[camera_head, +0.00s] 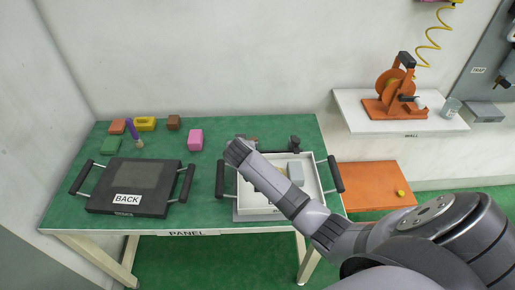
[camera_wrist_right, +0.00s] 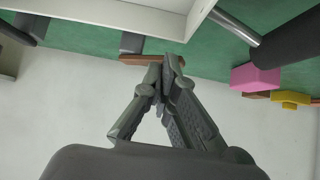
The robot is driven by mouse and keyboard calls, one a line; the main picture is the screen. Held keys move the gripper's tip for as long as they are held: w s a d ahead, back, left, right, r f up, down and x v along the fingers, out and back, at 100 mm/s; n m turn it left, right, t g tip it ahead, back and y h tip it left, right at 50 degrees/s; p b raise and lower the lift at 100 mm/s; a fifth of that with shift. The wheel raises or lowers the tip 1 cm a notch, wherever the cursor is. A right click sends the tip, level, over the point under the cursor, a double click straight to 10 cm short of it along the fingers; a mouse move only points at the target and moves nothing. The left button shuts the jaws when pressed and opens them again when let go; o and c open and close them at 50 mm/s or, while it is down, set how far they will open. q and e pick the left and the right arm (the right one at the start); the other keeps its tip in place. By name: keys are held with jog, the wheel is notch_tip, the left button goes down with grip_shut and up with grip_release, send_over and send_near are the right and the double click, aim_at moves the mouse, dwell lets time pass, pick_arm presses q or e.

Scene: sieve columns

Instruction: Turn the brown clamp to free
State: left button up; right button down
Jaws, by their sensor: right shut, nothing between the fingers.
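The brown clamp (camera_head: 250,139) is at the back edge of the white tray (camera_head: 322,182), mostly hidden behind my right arm in the head view. In the right wrist view it shows as a thin brown bar (camera_wrist_right: 140,60) right by my fingertips. My right gripper (camera_wrist_right: 165,72) is shut and empty, its tips at the right end of the bar. I cannot tell whether they touch it. A dark clamp (camera_head: 295,143) stands farther right along the tray's back edge. My left gripper is not in view.
A grey block (camera_head: 295,171) lies in the tray, which has black side handles (camera_head: 335,174). A black BACK panel (camera_head: 150,178) lies left on the green table (camera_head: 215,125). A pink block (camera_head: 196,140) and several coloured blocks lie behind it. An orange reel (camera_head: 393,85) stands on the wall shelf.

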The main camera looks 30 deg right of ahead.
jog(key=w+m+h+b, duration=0.1)
jog(key=w+m+g+h+b, duration=0.1)
jog(key=m, duration=0.1)
jog(key=shift+a+f+g, duration=0.1)
jog(key=shift+a+g, duration=0.2)
jog(key=shift+a, duration=0.1)
jog(key=shift+w+b, duration=0.45)
jog(key=shift+b, duration=0.05)
jog(key=shift+w, duration=0.1)
jog(key=shift+d, duration=0.15)
jog(key=shift+s+d+r+p, duration=0.2)
jog(key=shift+s+d+p, duration=0.15)
jog(key=shift+d, duration=0.2)
jog(key=shift+f, duration=0.1)
